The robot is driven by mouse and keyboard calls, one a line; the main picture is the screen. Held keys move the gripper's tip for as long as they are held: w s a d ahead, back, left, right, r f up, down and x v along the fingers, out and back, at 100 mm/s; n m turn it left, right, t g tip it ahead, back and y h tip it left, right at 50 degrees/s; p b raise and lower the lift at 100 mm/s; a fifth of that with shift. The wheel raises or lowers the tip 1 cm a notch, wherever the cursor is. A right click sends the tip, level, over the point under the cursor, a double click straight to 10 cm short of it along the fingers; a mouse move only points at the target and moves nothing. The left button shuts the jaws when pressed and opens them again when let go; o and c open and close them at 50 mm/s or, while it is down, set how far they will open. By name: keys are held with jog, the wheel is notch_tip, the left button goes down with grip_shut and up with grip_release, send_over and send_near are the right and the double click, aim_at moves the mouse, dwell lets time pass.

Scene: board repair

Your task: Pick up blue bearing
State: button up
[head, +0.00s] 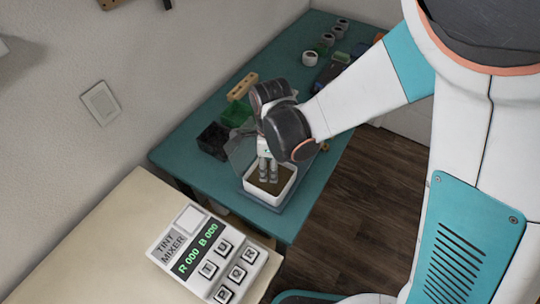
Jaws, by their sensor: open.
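My gripper (268,171) points down over a small white tray (285,191) with a brown inside, near the front end of the teal table (215,122). The two fingers are slightly apart, and I see nothing between them. I cannot make out a blue bearing for certain. Several small round pale pieces with dark centres, such as one ring-like piece (310,57), stand at the table's far end. Their colours are too small to tell well. The gripper is well apart from them. My arm hides part of the table to the right.
A clear sheet or box stands around the tray. A tint mixer (214,254) sits on a beige surface in front. The table's far left is clear.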

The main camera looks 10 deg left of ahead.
aim_at(269, 176)
jog(key=f+b, duration=0.1)
jog(key=f, duration=0.1)
jog(key=f+b, duration=0.1)
jog(key=f, duration=0.1)
jog(key=f+b, duration=0.1)
jog(key=f, duration=0.1)
jog(key=shift+a+f, duration=0.25)
jog(key=shift+r, duration=0.1)
jog(key=c, duration=1.2)
notch_tip(269, 176, up, 20)
jog(key=p, duration=1.3)
jog(key=shift+o, duration=1)
jog(key=shift+d, duration=0.1)
